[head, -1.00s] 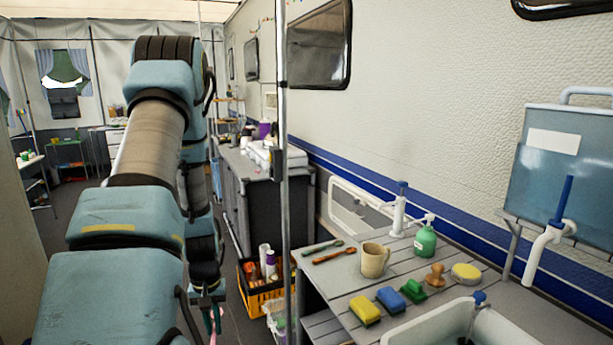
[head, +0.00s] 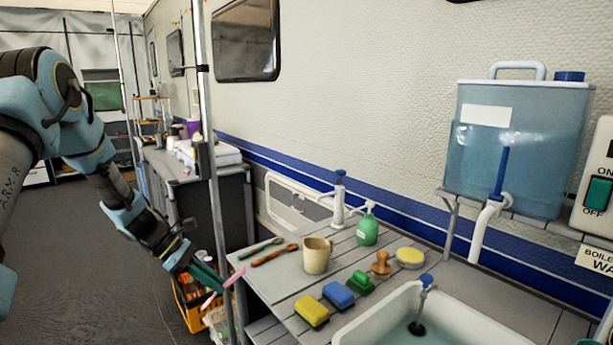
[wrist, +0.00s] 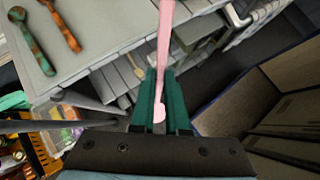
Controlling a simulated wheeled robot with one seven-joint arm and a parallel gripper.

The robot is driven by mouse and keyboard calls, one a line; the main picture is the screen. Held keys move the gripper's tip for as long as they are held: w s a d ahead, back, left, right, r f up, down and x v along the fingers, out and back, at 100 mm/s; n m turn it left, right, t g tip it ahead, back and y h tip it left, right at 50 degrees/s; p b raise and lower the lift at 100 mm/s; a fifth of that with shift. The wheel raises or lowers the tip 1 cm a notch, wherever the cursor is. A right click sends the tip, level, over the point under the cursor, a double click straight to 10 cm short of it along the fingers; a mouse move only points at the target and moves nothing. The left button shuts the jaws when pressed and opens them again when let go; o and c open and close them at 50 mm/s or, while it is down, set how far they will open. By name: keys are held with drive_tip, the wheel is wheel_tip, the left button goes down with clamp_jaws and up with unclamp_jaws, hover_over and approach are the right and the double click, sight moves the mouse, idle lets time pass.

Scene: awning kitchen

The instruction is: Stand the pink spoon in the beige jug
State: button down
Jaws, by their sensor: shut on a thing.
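The beige jug (head: 317,257) stands upright on the slatted counter in the head view. My gripper (head: 214,284) is left of the jug, just off the counter's left end. Its green fingers are shut on the pink spoon (head: 238,276), whose pink end sticks out past the fingers. In the wrist view, the spoon (wrist: 165,45) runs from between the fingertips (wrist: 160,82) up past the top edge of the picture. The jug does not show in the wrist view.
A green spoon (head: 262,248) and a brown spoon (head: 275,256) lie left of the jug. A green soap bottle (head: 367,229), sponges (head: 338,294) and a wooden brush (head: 381,263) stand right of it. A metal pole (head: 211,180) rises close by my gripper. A yellow crate (head: 194,308) is below.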

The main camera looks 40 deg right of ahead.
drive_tip(key=s+d+r+n+t+h+b, duration=0.2)
drive_tip(key=s+d+r+n+t+h, duration=0.3)
drive_tip(key=d+r, duration=0.7)
drive_tip(key=s+d+r+n+h+b, duration=0.1)
drive_tip(key=d+r+n+h+b, duration=0.15)
drive_tip(key=d+r+h, duration=0.7)
drive_tip(key=d+f+y+b, duration=0.3)
drive_tip(key=f+b, duration=0.8)
drive_tip(key=f, duration=0.3)
drive_tip(key=shift+f, duration=0.3)
drive_tip(key=shift+d, duration=0.1)
drive_tip(key=c, duration=0.8)
unclamp_jaws()
drive_tip(key=shift+c, duration=0.2)
drive_tip(key=a+b, duration=0.1)
drive_tip(key=a, duration=0.9)
drive_tip(key=shift+w+a, duration=0.25)
drive_tip(key=shift+a, duration=0.15)
drive_tip(key=shift+f, duration=0.1)
